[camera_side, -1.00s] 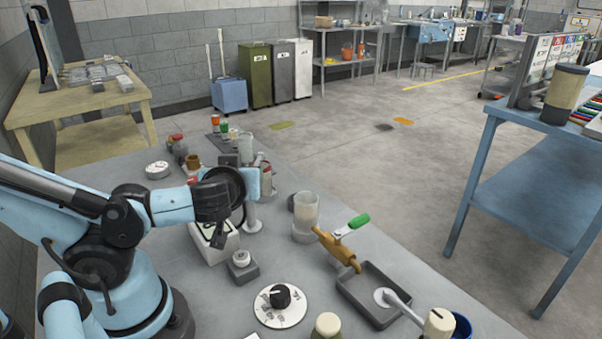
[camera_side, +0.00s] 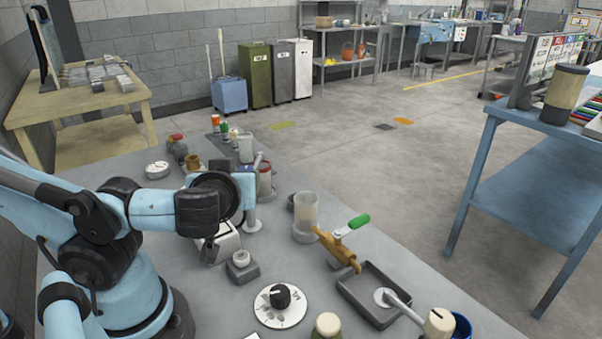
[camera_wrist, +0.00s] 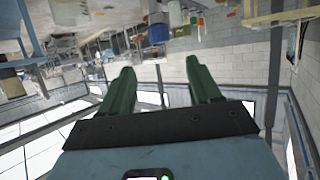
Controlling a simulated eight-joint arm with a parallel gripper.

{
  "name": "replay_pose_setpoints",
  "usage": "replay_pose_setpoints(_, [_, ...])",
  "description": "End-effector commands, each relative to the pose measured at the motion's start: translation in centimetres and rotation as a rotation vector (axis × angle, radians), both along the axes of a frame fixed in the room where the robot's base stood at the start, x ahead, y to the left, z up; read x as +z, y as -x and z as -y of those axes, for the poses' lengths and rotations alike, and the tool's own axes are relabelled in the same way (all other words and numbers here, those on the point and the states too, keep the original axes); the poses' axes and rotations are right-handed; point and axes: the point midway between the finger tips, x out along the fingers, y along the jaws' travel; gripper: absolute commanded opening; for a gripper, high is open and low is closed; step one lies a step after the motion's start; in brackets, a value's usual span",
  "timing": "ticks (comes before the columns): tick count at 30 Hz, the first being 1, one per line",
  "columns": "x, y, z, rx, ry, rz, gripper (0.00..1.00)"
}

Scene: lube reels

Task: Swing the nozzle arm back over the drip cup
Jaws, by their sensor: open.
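A grey bar with a cream head, which looks like the nozzle arm (camera_side: 405,308), lies at the lower right of the side view. Its pale disc end is over a shallow grey tray (camera_side: 349,291). Its cream head is beside a blue cup (camera_side: 462,327), partly cut by the frame edge; I cannot tell for sure which vessel is the drip cup. My gripper (camera_wrist: 162,84) shows two green fingers, spread apart with nothing between them, in the wrist view. In the side view my black wrist is over the left middle of the bench, well apart from the bar; the fingers are not clear there.
A brass valve with a green handle (camera_side: 358,221) and a clear cup (camera_side: 305,218) stand between my wrist and the tray. A dial (camera_side: 268,312) and a cream-topped jar (camera_side: 327,325) sit in front. Several bottles and cans crowd the back of the bench.

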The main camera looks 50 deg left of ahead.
Motion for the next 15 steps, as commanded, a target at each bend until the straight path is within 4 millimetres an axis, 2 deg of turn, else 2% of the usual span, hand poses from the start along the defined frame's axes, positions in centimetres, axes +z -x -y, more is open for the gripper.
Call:
replay_pose_setpoints(4, [-0.4,-0.1,0.0,-0.011,0.007,-0.043,0.63])
replay_pose_setpoints(8, [-2.0,-0.4,0.3,-0.078,0.044,-0.211,0.63])
replay_pose_setpoints(12, [-4.3,-1.1,1.4,-0.24,0.13,-0.442,0.63])
replay_pose_setpoints(15, [-5.4,-1.9,2.6,-0.387,0.196,-0.553,0.63])
